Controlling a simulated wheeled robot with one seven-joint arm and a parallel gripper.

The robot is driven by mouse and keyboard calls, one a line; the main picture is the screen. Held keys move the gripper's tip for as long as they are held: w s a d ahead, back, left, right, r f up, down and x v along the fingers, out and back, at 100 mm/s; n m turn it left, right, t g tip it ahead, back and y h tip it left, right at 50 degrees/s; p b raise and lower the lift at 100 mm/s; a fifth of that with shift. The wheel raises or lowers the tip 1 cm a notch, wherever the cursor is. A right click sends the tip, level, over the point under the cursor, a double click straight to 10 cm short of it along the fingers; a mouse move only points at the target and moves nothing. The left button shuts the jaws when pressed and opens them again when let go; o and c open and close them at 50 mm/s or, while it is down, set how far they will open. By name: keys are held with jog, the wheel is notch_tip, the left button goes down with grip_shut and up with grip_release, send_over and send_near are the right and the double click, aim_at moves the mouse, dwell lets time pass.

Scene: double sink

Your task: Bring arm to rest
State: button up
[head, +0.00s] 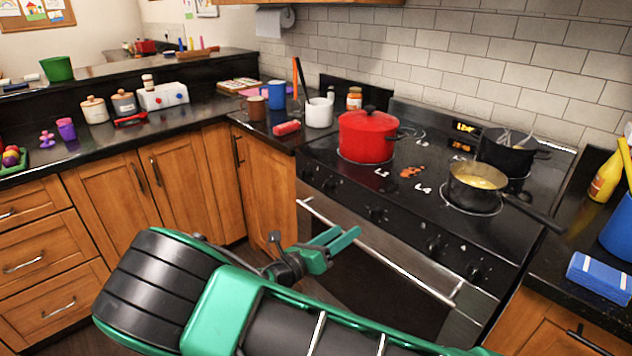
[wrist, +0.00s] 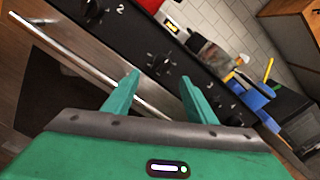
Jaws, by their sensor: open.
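My green gripper (head: 333,245) is in front of the stove in the head view, apart from it. Its two green fingers are spread and hold nothing. In the wrist view the gripper (wrist: 158,92) shows both fingers apart, with the oven's handle bar and front knobs beyond them. My green and black arm reaches in from the bottom of the head view, bent at a large black joint on the left.
The stove (head: 420,180) has a lidded red pot (head: 367,135), a saucepan (head: 478,184) of yellow food and a black pot (head: 507,152). The oven handle (head: 380,252) juts toward my gripper. Wooden cabinets (head: 110,200) stand left.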

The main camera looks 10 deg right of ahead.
jog(key=s+d+m+g+y, duration=0.1)
jog(key=d+m+g+y, duration=0.1)
jog(key=d+m+g, duration=0.1)
jog(key=s+d+m+g+y, duration=0.2)
jog(key=d+m, duration=0.4)
jog(key=m, duration=0.1)
jog(key=s+d+m+g+y, duration=0.1)
jog(key=d+m+g+y, duration=0.1)
jog(key=d+m+g, duration=0.1)
jog(key=shift+s+d+f+m+g, duration=0.15)
jog(key=shift+d+f+m, duration=0.05)
jog(key=shift+d+m, duration=0.3)
jog(key=shift+s+d+f+m+g, duration=0.15)
jog(key=shift+d+m, duration=0.2)
jog(key=shift+m, duration=0.15)
jog(key=s+d+r+m+t+y, duration=0.1)
jog(key=s+r+m+t+y, duration=0.2)
jog(key=s+r+m+y, duration=1.05)
jog(key=s+d+m+g+h, duration=0.4)
jog(key=s+d+m, duration=0.5)
jog(key=s, duration=0.6)
jog(key=d+g, duration=0.1)
jog(key=d, duration=0.1)
jog(key=shift+s+d+h, duration=0.25)
jog(key=shift+d+h, duration=0.1)
